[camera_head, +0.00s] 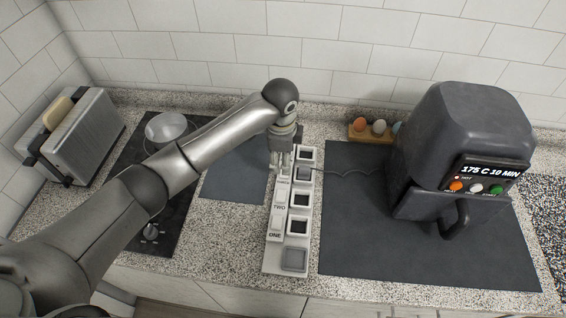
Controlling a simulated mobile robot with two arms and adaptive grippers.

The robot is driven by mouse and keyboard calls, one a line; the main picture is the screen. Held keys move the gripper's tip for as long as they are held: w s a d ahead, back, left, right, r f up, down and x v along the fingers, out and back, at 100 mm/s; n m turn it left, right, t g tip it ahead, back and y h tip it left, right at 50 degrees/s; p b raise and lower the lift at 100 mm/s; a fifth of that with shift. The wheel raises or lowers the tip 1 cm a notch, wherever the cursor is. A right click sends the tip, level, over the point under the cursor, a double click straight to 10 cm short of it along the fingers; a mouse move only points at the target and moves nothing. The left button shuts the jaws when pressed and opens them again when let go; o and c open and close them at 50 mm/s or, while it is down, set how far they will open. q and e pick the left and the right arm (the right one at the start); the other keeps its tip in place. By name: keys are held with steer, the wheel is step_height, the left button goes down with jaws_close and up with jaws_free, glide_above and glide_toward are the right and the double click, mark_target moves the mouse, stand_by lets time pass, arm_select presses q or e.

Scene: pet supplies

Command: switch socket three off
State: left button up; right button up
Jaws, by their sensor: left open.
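A pale power strip (272,262) runs front to back on the counter, with a column of square sockets and a labelled column to their left. The labels ONE and TWO are readable; the label above them is small and partly covered. A grey plug (304,174) sits in a socket towards the far end, and its cable leads right. My left gripper (280,170) is open, pointing down over the labelled column near the far end. It hides part of the strip there; I cannot tell whether it touches. My right gripper is not in view.
A dark air fryer (465,130) with a lit display stands right on a dark mat (400,262). An egg holder (370,138) is behind. A toaster (75,135) and a glass bowl on a black hob (165,225) are left. Speckled counter in front is free.

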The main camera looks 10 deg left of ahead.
arm_select(q)
steer(key=f, duration=0.3)
steer(key=f+p, duration=0.1)
steer(key=shift+w+f, duration=0.55)
steer(key=shift+f, duration=0.75)
steer(key=shift+c, duration=0.7)
steer(key=c, duration=0.9)
steer(key=shift+w+g+b, duration=0.15)
steer(key=shift+g+b, duration=0.15)
steer(key=shift+g, duration=0.4)
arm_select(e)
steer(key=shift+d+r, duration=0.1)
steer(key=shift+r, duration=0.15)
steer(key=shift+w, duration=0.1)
